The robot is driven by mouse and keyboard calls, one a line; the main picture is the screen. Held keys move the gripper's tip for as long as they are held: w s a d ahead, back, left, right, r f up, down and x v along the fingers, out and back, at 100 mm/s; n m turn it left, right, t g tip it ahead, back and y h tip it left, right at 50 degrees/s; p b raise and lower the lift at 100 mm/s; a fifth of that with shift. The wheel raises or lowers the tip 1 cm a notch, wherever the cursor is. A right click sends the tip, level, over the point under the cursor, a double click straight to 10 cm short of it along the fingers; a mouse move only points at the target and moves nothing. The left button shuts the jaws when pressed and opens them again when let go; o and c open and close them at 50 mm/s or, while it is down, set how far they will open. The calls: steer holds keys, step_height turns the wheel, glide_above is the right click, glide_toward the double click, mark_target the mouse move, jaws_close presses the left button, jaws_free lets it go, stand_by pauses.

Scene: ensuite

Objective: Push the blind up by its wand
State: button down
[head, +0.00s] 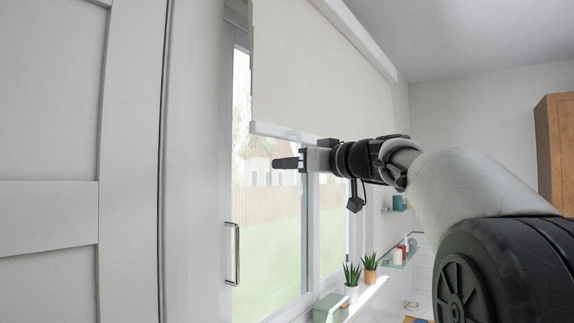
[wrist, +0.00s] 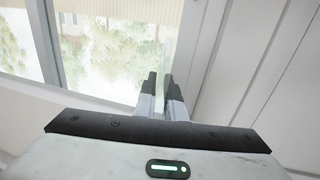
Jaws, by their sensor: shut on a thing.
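The pale cream blind (head: 318,72) hangs partly down over the window, with a light bottom bar (head: 275,130) across its lower edge. A small pale fitting shows on that bar. My gripper (head: 286,162) is just below the bar, in front of the glass, pointing left. In the wrist view my gripper's fingers (wrist: 161,92) are close together, shut on the wand. The wand itself is hardly discernible against the bright window, and its join to the blind cannot be made out.
A white panelled door (head: 60,130) stands at the left, and a metal handle (head: 233,253) is near the window frame. Potted plants (head: 352,277) and a green box (head: 330,308) sit on the sill below. A wooden cabinet (head: 555,150) hangs at the far right.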

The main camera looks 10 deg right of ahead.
mark_target(286, 122)
steer(key=shift+r, duration=0.1)
step_height(286, 122, up, 10)
steer(key=p, duration=0.5)
steer(key=shift+f, duration=0.2)
steer(key=c, duration=1.8)
jaws_free()
steer(key=shift+c, duration=0.2)
steer(key=shift+f, duration=0.1)
steer(key=b+v, duration=0.4)
steer(key=v, duration=1.3)
steer(key=shift+s, duration=0.25)
steer(key=shift+d, duration=0.15)
